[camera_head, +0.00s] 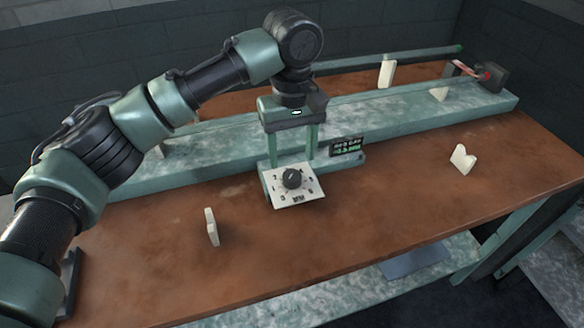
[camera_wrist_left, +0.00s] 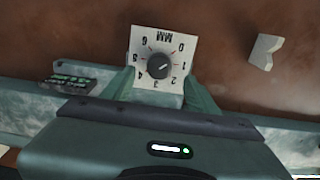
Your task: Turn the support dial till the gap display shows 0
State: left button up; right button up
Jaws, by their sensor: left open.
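The support dial (camera_head: 292,178) is a round black knob on a white numbered plate (camera_head: 300,196), at the front of the bench rail. In the left wrist view the dial (camera_wrist_left: 158,66) shows upside down, with numbers 0 to 6 and "MM". The gap display (camera_head: 346,146) is a small dark panel with green characters, right of the dial; I cannot read it surely. It also shows in the left wrist view (camera_wrist_left: 72,82). My left gripper (camera_head: 292,160) is open and points down, its fingers spread at the dial, not closed on it. My right gripper is out of view.
White notched blocks stand at the right (camera_head: 462,158) and front left (camera_head: 212,227) of the brown bench top (camera_head: 370,220). A long green rail (camera_head: 410,112) crosses behind the dial. A dark box (camera_head: 488,75) with a red spot sits at its far right end. The front right bench is mostly clear.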

aim_at(292, 175)
pick_arm(q)
notch_tip(292, 175, down, 4)
jog(key=shift+w+f, duration=0.1)
jog(key=shift+f, duration=0.7)
